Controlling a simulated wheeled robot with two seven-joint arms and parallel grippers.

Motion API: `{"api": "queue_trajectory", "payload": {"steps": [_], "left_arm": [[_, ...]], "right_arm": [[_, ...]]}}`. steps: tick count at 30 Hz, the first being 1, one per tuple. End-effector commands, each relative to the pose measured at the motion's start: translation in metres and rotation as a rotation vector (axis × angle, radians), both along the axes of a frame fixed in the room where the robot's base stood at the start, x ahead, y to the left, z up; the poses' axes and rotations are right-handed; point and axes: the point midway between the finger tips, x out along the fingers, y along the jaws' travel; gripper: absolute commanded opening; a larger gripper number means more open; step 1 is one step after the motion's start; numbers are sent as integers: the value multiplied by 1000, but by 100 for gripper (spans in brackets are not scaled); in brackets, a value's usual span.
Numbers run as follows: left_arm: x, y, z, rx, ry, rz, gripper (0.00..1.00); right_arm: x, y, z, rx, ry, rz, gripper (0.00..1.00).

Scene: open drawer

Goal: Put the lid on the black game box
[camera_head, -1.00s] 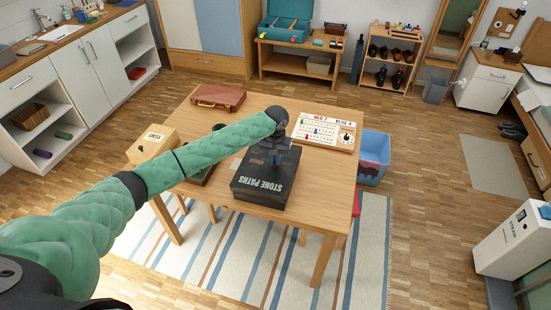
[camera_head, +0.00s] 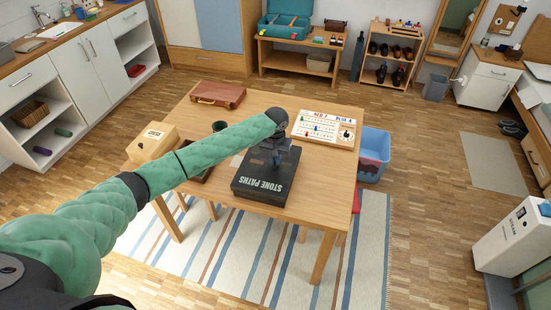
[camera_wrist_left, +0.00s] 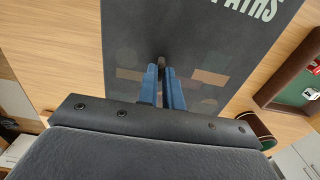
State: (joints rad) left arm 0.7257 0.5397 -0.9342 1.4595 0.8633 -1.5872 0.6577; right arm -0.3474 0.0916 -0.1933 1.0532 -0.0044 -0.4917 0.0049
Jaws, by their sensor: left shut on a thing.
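The black lid marked "STONE PATHS" (camera_head: 262,186) lies flat over the black game box on the wooden table. It also fills the middle of the left wrist view (camera_wrist_left: 205,45). My left gripper (camera_head: 276,158) points down at the lid's top from above. In the left wrist view its blue fingertips (camera_wrist_left: 163,72) are closed on a small knob (camera_wrist_left: 162,61) on the lid. The box below is mostly hidden by the lid, and I cannot tell whether a gap is left between them. My right gripper is out of view.
On the table (camera_head: 290,213) stand a brown case (camera_head: 218,95), a white score board (camera_head: 322,128), a wooden box (camera_head: 153,143), a dark cup (camera_head: 220,126) and a brown tray with green lining (camera_wrist_left: 290,80), partly behind my arm. A blue bin (camera_head: 374,157) stands beside the table.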

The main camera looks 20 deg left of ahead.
Motion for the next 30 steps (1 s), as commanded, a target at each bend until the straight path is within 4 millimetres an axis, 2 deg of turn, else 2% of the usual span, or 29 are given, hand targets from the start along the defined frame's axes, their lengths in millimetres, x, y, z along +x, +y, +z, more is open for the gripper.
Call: {"api": "queue_trajectory", "payload": {"steps": [30], "left_arm": [[0, -1, -8, 0, 0, 0, 0]], "right_arm": [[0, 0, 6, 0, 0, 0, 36]]}}
